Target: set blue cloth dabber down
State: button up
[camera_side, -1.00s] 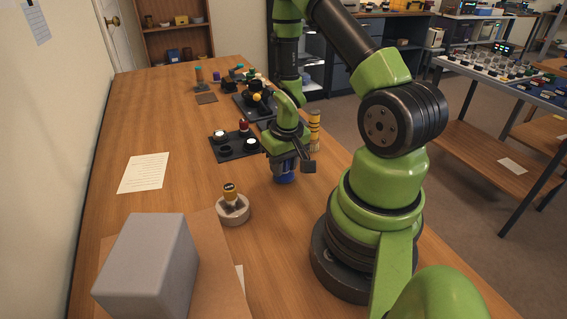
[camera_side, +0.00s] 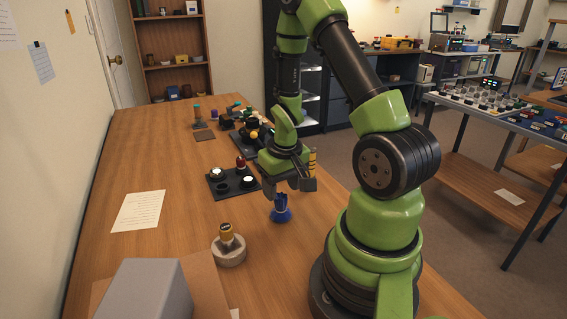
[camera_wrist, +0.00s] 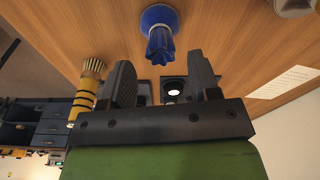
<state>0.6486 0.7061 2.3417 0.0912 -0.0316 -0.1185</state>
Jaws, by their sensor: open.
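The blue cloth dabber (camera_side: 281,209) stands upright on the wooden table, with its wide blue base down and its fluted top up. My gripper (camera_side: 291,187) is above it and a little behind it, apart from it and empty. In the wrist view the dabber (camera_wrist: 160,35) shows beyond the fingertips, near the top of the picture. The two dark fingers of my gripper (camera_wrist: 162,75) are spread wide with nothing between them.
A black tray (camera_side: 232,183) with round parts lies left of my gripper. A yellow-banded brush (camera_wrist: 86,88) stands close to one finger. A round holder (camera_side: 229,250) with a wooden-handled tool is nearer the front. Bare table surrounds the dabber.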

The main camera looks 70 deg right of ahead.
aim_at(284, 199)
jog(key=r, duration=0.6)
jog(key=shift+s+a+r, duration=0.3)
jog(key=shift+r, duration=0.1)
jog(key=w+a+r+n+t, duration=0.1)
jog(key=a+r+t, duration=0.2)
jog(key=a+r, duration=0.65)
jog(key=s+a+r+n+t+y, duration=0.2)
jog(key=s+a+r+t, duration=0.1)
jog(key=s+a+r, duration=0.3)
notch_tip(284, 199, up, 2)
jog(key=shift+a+r+y, duration=0.1)
jog(key=shift+a+y, duration=0.3)
jog(key=shift+a, duration=0.5)
